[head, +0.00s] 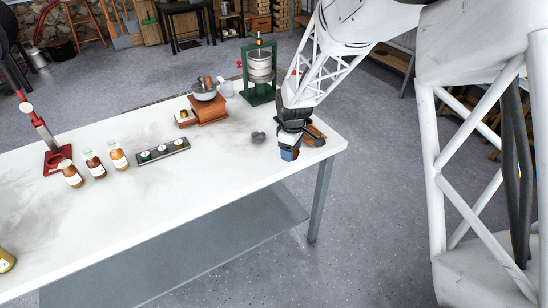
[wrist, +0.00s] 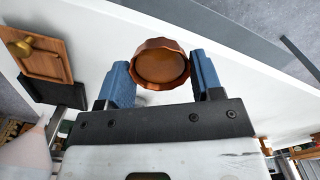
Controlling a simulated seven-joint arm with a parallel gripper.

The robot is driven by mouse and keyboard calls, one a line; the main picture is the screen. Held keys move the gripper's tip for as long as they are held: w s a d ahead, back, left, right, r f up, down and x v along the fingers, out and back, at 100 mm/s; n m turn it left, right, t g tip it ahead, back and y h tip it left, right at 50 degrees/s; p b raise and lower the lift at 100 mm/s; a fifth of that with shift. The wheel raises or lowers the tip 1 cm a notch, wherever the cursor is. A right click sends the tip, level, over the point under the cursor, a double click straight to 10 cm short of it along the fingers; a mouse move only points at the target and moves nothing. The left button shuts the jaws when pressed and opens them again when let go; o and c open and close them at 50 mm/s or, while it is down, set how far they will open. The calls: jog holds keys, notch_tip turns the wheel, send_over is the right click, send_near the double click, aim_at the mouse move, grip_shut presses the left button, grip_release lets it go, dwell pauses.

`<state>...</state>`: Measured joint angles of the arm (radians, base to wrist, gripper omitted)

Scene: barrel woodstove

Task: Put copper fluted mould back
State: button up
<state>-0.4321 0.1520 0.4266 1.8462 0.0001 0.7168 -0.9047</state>
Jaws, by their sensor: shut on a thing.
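The copper fluted mould (wrist: 161,66) is between the two blue fingers of my gripper (wrist: 162,75) in the wrist view. Its round, ribbed rim and copper-brown face show, and both fingers are closed against its sides. In the head view my gripper (head: 290,154) is low over the right end of the white worktable (head: 225,165). The mould is hidden there. I cannot tell whether it touches the tabletop.
A wooden item (head: 316,134) is just right of my gripper. A small grey round thing (head: 258,137) lies to its left. A green press (head: 260,75), wooden grinder (head: 209,110), dark tray (head: 163,151) and several bottles (head: 94,164) stand farther off. The front middle tabletop is clear.

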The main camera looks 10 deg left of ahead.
jog(key=s+f+n, duration=0.1)
jog(key=s+n, duration=0.1)
jog(key=s, duration=0.7)
jog(key=shift+d+f+n, duration=0.15)
jog(key=shift+n, duration=0.15)
send_over(274, 157)
jog(key=shift+f, duration=0.75)
jog(key=shift+f, duration=1.75)
jog(key=shift+f, duration=0.1)
jog(key=o, duration=0.8)
